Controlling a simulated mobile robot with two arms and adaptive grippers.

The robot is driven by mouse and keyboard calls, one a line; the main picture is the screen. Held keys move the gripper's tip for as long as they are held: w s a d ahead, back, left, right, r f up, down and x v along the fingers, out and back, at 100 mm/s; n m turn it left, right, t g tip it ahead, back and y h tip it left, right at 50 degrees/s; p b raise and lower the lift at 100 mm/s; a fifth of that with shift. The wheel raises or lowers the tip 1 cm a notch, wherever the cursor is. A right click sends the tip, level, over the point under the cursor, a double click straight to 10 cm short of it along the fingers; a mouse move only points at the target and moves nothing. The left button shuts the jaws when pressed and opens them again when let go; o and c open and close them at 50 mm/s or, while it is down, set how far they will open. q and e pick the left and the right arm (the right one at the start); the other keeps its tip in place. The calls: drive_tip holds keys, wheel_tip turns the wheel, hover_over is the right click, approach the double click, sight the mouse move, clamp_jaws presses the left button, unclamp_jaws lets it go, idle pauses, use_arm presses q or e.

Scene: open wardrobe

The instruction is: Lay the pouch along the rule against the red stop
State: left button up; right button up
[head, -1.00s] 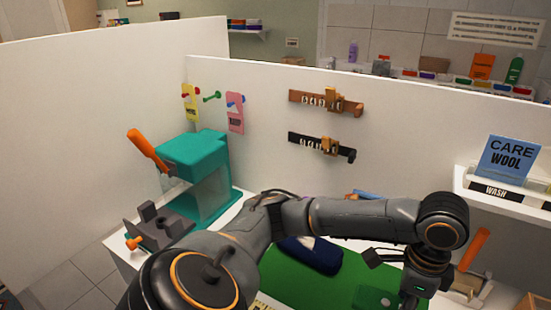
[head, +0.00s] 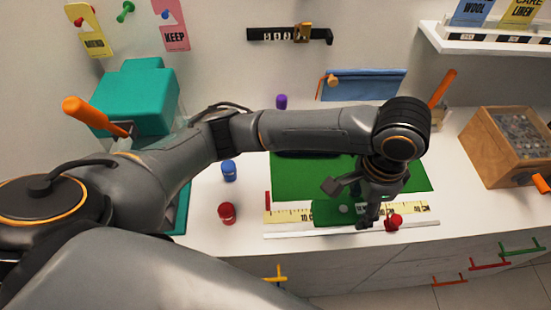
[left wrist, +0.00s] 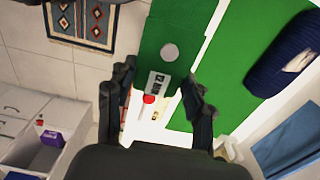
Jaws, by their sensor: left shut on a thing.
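The green pouch (head: 330,213) lies across the middle of the yellow rule (head: 287,214), in line with it. In the left wrist view the pouch (left wrist: 185,25) shows a round pale button and a white label. My left gripper (head: 352,205) is shut on the pouch's right part; its fingers (left wrist: 158,78) flank the label. The red stop (head: 268,201) stands at the rule's left end, with a gap between it and the pouch. Whether the pouch touches the rule is unclear. My right gripper is not in view.
A green mat (head: 292,178) lies behind the rule. A white rail (head: 300,233) with a red knob (head: 394,222) runs in front. Red (head: 227,213) and blue (head: 229,170) pieces stand left. A navy bundle (left wrist: 285,52) lies on the mat. A wooden box (head: 505,145) stands right.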

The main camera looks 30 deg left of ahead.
use_arm(q)
drive_tip(key=w+a+f+p, duration=0.1)
drive_tip(key=w+a+f, duration=0.35)
drive_tip(key=a, duration=0.35)
hover_over(312, 193)
drive_tip(key=d, duration=0.1)
drive_tip(key=f, duration=0.2)
drive_tip(key=s+f, duration=0.1)
drive_tip(key=shift+f+p, duration=0.3)
drive_tip(key=shift+f, duration=0.05)
drive_tip(key=shift+w+a+f, duration=0.2)
drive_tip(key=shift+w+f, duration=0.15)
drive_tip(key=shift+f, duration=0.15)
drive_tip(key=f, duration=0.1)
drive_tip(key=f+p, duration=0.1)
drive_tip(key=f, duration=0.1)
drive_tip(key=shift+w+a, duration=0.1)
drive_tip(key=shift+a, duration=0.3)
drive_tip(key=shift+f, duration=0.45)
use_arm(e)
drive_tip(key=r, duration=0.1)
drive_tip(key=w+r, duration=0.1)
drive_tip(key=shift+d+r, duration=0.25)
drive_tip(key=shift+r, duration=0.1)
use_arm(q)
drive_tip(key=shift+f, duration=0.1)
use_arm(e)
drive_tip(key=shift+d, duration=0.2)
